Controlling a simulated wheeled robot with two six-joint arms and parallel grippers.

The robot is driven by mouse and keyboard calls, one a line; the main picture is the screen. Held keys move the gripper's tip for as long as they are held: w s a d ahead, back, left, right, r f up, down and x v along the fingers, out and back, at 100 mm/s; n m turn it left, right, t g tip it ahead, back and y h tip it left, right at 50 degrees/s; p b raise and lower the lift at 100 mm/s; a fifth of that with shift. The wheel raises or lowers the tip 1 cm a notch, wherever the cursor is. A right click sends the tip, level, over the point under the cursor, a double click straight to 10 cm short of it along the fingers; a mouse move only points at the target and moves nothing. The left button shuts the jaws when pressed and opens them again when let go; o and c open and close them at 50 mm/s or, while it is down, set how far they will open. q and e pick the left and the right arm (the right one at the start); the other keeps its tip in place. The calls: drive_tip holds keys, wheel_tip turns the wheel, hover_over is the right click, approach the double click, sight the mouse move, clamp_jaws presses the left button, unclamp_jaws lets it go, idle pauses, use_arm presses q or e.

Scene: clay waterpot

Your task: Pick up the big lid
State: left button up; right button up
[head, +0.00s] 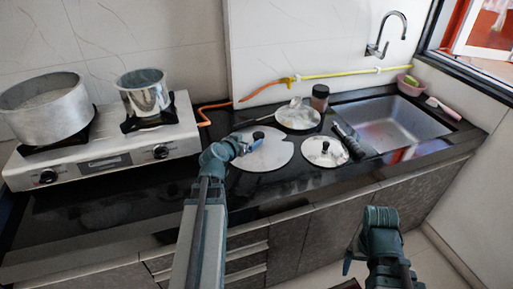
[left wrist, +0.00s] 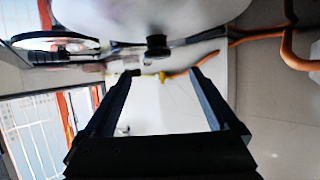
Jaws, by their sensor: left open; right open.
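The big lid (head: 272,158) is a round silver disc with a black knob (head: 258,135), lying on the dark counter right of the stove. My left gripper (head: 247,147) is open at the lid's left side, with its fingers close to the knob. In the left wrist view the big lid (left wrist: 190,15) fills the top, and its knob (left wrist: 158,46) shows beyond and between the two open fingertips (left wrist: 160,73). The knob is not gripped. A smaller lid (head: 318,155) with a black knob lies to the right. My right gripper (head: 350,262) is open and empty, low in front of the cabinets.
A stove (head: 110,150) at left holds a large pot (head: 48,112) and a smaller pot (head: 145,95). An orange hose (head: 262,90) runs behind.

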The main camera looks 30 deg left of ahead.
sight(261, 133)
use_arm(q)
drive_tip(key=b+x, duration=0.4)
drive_tip(key=x, duration=0.8)
drive_tip(key=shift+d+f, duration=0.1)
drive_tip(key=shift+c, duration=0.3)
clamp_jaws()
